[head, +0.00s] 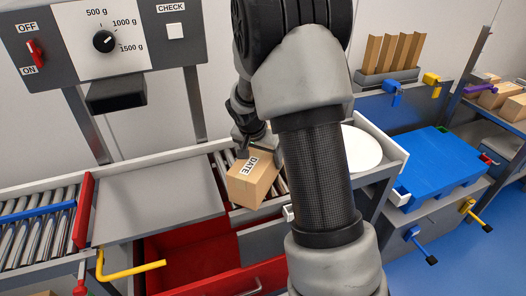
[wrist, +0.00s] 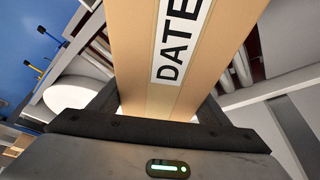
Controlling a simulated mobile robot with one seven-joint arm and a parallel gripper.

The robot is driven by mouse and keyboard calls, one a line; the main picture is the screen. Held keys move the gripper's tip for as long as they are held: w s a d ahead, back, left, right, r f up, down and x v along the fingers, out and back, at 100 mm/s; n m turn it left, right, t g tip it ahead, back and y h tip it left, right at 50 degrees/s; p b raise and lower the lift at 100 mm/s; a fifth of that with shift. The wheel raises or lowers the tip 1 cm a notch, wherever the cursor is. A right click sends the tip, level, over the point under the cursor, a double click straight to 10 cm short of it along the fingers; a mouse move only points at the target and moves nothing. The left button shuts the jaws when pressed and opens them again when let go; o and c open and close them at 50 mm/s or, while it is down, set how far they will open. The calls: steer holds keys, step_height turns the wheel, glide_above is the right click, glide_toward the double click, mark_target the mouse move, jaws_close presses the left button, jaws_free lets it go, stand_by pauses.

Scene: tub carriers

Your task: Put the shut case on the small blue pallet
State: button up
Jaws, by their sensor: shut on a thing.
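The shut case is a brown cardboard box (head: 252,181) with a white label reading DATE. In the head view it is at the centre, tilted, over the roller conveyor. My gripper (head: 250,150) is shut on it from above, and my arm covers part of the view to its right. In the wrist view the case (wrist: 148,60) fills the middle, between the two dark fingers of my gripper (wrist: 150,112). Whether the case touches the rollers I cannot tell. The small blue pallet (head: 437,165) lies on a grey stand at the right, with nothing on it.
A white round plate (head: 361,149) lies between the case and the pallet, partly behind my arm. Yellow and blue levers (head: 474,215) stick out near the pallet stand. A control panel (head: 104,40) stands at the left. An open red bin (head: 190,262) is below the conveyor.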

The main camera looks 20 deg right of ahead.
steer(key=shift+w+f, duration=0.15)
steer(key=o, duration=2.1)
